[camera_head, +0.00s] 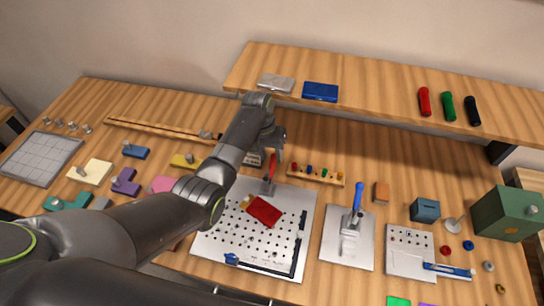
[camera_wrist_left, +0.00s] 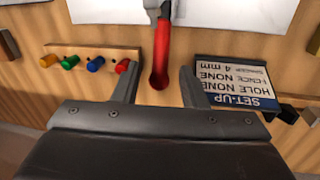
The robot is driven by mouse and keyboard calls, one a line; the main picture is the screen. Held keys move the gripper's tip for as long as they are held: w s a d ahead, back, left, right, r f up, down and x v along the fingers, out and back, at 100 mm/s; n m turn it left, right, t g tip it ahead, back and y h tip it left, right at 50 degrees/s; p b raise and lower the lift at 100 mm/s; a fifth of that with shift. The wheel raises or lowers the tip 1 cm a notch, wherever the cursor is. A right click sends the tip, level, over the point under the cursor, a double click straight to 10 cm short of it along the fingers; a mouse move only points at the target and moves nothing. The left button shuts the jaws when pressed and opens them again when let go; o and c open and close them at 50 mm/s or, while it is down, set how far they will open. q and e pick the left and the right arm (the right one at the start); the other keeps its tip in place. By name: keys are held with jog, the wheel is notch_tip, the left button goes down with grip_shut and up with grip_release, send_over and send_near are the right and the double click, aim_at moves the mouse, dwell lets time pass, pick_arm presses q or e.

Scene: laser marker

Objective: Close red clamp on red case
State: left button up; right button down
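The red case (camera_head: 264,211) lies tilted on the perforated white plate (camera_head: 230,245) in the head view. Just behind it, the clamp's red handle (camera_head: 272,168) stands up from a grey metal base (camera_head: 267,187). In the left wrist view the red handle (camera_wrist_left: 161,55) reaches down from the top, its rounded end between my fingers. My left gripper (camera_head: 274,148) is at the handle's upper end; in the wrist view my left gripper (camera_wrist_left: 160,85) is open, with gaps on both sides of the handle. The right gripper is not in view.
A wooden peg rack (camera_head: 318,175) with coloured pegs and a set-up card (camera_wrist_left: 235,85) are close to the gripper. A blue-handled clamp (camera_head: 357,195) stands on another plate to the right. A raised shelf (camera_head: 380,92) runs behind. Coloured blocks lie left.

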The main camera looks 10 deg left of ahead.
pick_arm(q)
jog(key=shift+d+f, duration=0.2)
jog(key=shift+f, duration=0.95)
jog(key=shift+c, duration=0.2)
grip_shut()
